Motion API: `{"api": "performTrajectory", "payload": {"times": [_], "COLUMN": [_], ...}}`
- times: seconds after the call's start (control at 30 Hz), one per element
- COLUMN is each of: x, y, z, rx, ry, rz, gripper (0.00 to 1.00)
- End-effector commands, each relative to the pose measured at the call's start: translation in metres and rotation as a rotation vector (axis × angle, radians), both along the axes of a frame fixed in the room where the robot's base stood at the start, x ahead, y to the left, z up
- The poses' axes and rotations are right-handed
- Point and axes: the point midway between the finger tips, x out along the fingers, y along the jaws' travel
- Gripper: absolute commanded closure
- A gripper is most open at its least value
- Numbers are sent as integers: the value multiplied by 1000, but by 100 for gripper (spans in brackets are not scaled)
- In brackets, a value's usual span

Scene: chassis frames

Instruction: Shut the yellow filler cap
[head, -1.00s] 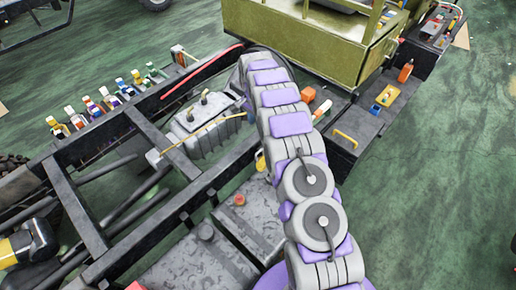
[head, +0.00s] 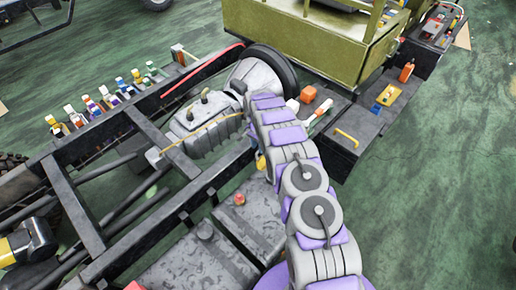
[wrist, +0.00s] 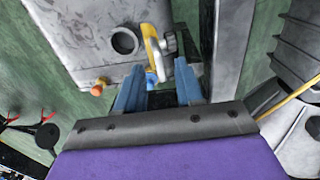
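The yellow filler cap (wrist: 153,45) shows in the wrist view standing up beside a round dark filler hole (wrist: 125,41), which is uncovered. Both are on a worn grey tank (wrist: 75,30). In the head view a small piece of the yellow cap (head: 261,162) shows at the left edge of my arm. My gripper (wrist: 159,84) has two blue fingers spread apart with a gap between them. The fingertips are close below the cap in the wrist view; I cannot tell whether they touch it. My gripper is hidden in the head view.
An orange-red knob (wrist: 99,86) lies left of my fingers. A dark frame rail (wrist: 207,40) runs close on their right. In the head view a grey engine block (head: 203,125) and a wheel (head: 262,72) stand beyond. Open green floor (head: 440,180) lies to the right.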

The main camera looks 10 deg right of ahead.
Motion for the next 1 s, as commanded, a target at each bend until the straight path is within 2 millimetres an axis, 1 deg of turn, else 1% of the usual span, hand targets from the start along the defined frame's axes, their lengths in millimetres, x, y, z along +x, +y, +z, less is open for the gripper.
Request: {"api": "performTrajectory", "payload": {"times": [0.03,0.13,0.4,0.7,0.8,1.0], "x": [0,0,0,0,0,0], "y": [0,0,0,0,0,0], "z": [-7,-13,-14,-14,-14,-14], "rx": [0,0,0,0,0,0], "ry": [0,-2,-3,-2,-2,-3], "rz": [0,0,1,1,1,1], "gripper": [63,63,63,92,100,100]}}
